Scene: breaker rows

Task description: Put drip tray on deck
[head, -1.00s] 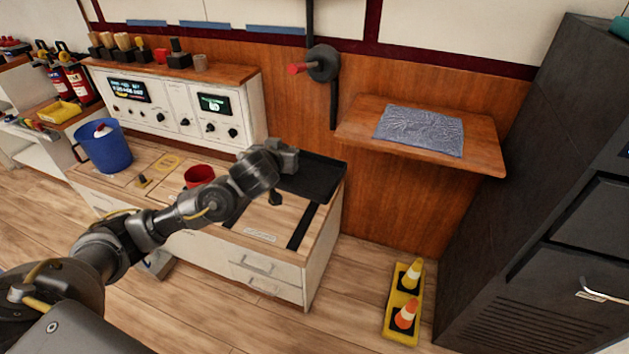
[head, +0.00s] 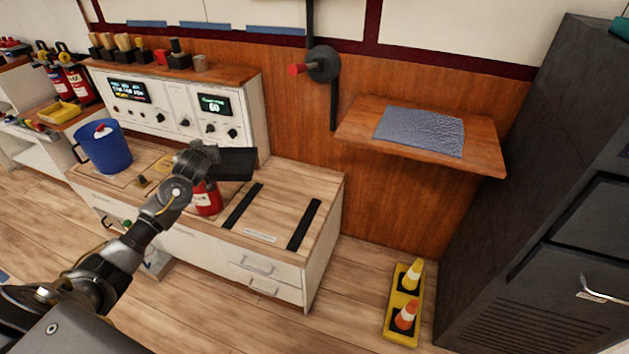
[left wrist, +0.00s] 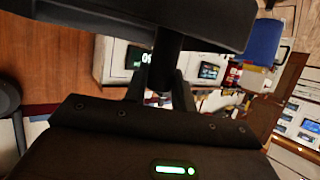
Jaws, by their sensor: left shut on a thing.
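The black drip tray (head: 236,163) is in my left gripper (head: 208,157), raised above the middle of the wooden deck (head: 272,215) of the white cabinet. In the left wrist view the tray (left wrist: 140,14) fills the top edge, and the fingers of my left gripper (left wrist: 161,82) are shut on a dark stem under it. Two black strips (head: 243,206) lie bare on the right part of the deck. My right gripper is not in view.
A red container (head: 206,200) stands on the deck just below my left gripper. A blue jug (head: 104,148) stands at the deck's left end. The white control panel (head: 165,108) rises behind. A wooden shelf (head: 480,150) with a grey cloth (head: 420,130) is at right.

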